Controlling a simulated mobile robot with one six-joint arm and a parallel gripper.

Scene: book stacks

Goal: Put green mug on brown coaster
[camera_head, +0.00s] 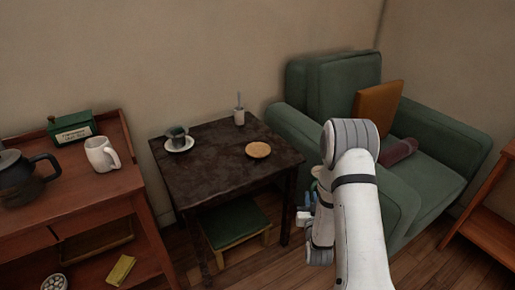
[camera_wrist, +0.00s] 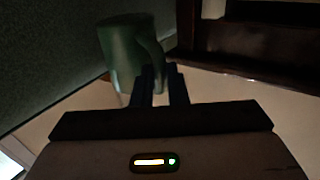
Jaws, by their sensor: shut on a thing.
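The green mug (camera_wrist: 122,55) is upright in the wrist view, just beyond my gripper (camera_wrist: 163,75). Its handle, on the right side, is between the fingers, which are shut on it. In the head view my gripper (camera_head: 306,214) is low, to the right of the dark table and in front of the green armchair; my arm hides most of the mug there. The brown coaster (camera_head: 258,150), a flat round disc, lies bare on the right half of the tabletop, up and left of my gripper.
The dark table (camera_head: 215,165) also bears a green cup (camera_head: 177,134) on a white saucer (camera_head: 180,147) and a small white pot (camera_head: 239,116) with a stick in it. The armchair (camera_head: 395,195) stands close to my arm. A red-brown shelf (camera_head: 90,200) stands left.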

